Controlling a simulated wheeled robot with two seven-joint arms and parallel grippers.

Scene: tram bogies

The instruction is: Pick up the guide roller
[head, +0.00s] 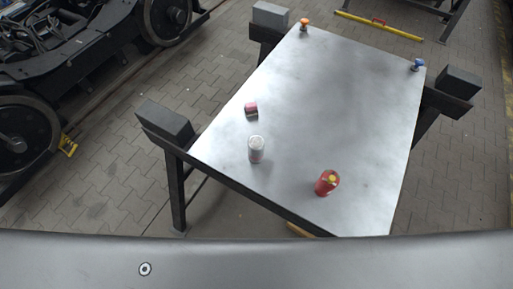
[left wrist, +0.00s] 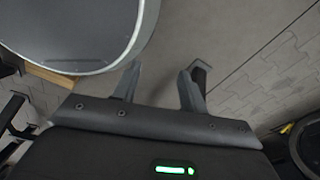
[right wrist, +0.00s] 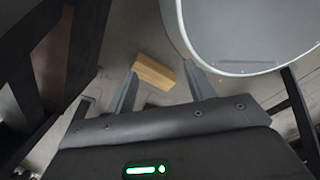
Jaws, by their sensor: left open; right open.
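On the tilted-looking metal table (head: 340,90) in the head view, several small objects stand or lie apart. A short dark and pink-red cylinder (head: 251,110) sits near the left edge and looks most like the guide roller, but it is too small to be sure. My left gripper (left wrist: 161,74) is open and empty in the left wrist view. My right gripper (right wrist: 160,74) is open and empty in the right wrist view, with a wooden block (right wrist: 153,71) beyond its fingers. Neither gripper shows in the head view, and neither wrist view shows the cylinder.
A silver can (head: 256,150) and a red can with a yellow top (head: 327,183) stand near the front. An orange-topped item (head: 304,24) and a blue one (head: 416,65) are at the far corners. Dark trestles hold the table. A bogie (head: 70,45) stands left. The table's middle is clear.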

